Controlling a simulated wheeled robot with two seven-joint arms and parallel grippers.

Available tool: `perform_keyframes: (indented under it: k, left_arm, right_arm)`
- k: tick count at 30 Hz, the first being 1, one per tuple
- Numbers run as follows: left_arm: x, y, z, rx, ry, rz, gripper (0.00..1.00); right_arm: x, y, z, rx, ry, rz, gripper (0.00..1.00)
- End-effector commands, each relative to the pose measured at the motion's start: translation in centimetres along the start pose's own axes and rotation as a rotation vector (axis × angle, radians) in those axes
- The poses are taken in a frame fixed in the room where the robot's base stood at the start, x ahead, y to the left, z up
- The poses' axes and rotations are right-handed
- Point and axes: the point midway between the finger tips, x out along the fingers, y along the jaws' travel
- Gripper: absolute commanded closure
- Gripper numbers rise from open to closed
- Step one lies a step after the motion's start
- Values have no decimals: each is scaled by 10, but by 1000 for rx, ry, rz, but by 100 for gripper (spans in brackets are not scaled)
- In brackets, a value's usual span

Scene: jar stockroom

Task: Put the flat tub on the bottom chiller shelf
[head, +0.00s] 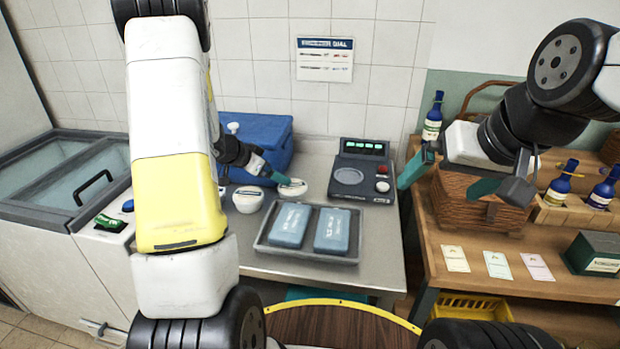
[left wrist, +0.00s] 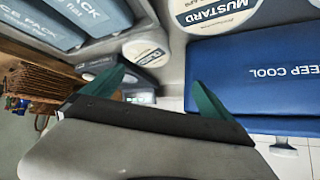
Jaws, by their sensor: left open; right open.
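Two round white tubs stand on the steel counter. One (head: 247,203) is left of the other (head: 294,188), which looks lower; I cannot tell for sure which is the flat tub. In the left wrist view a tub marked MUSTARD (left wrist: 212,12) is at the top, and another pale round lid (left wrist: 147,48) lies just beyond the fingers. My left gripper (head: 283,182) is open and empty beside the right tub; its fingers also show in the left wrist view (left wrist: 154,88). My right gripper (head: 437,190) is open and empty over the wooden bench. No chiller shelf can be made out.
A grey tray (head: 308,252) with two blue ice packs (head: 290,225) lies in front of the tubs. A blue cool box (head: 262,135) stands behind, a dial unit (head: 362,172) to the right. A glass-lidded chest (head: 65,175) is at left. A basket (head: 480,205) sits below my right gripper.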

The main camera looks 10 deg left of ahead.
Motion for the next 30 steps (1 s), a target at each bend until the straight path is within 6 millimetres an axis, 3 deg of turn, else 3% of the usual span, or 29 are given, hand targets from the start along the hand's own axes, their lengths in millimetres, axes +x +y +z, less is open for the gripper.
perform_keyframes:
  k: [2,6,21,30]
  left_arm:
    - [10,9,16,2,-14,62,3]
    - [21,18,26,5,-22,114,3]
    - [85,29,25,7,-23,117,3]
    - [94,29,24,7,-21,114,3]
  right_arm:
    - [0,0,0,0,0,0,0]
    - [0,0,0,0,0,0,0]
    - [0,0,0,0,0,0,0]
    - [0,0,0,0,0,0,0]
